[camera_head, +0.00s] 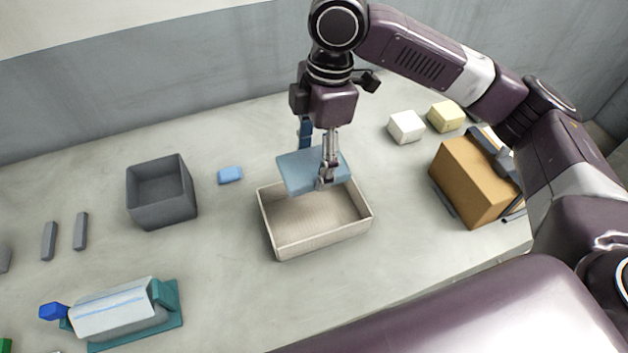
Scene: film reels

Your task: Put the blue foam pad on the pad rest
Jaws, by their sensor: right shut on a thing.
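My right gripper (326,182) is shut on a flat light blue slab (300,172), gripping it near its front edge. The slab is over the back part of an open beige tray (318,242); whether it touches the rim is unclear. A small bright blue pad (230,175) lies on the table left of the tray. I cannot tell for sure which of these two is the blue foam pad. No pad rest is clearly recognisable; two grey bars (49,241) (80,231) lie side by side at the left. My left gripper is out of view.
An open dark grey bin (165,216) stands left of the tray. A teal stand (172,312) with a whitish roll is at the lower left. White (405,127) and yellow (445,116) blocks and an orange-brown box (470,180) are at the right. Table between bin and tray is mostly clear.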

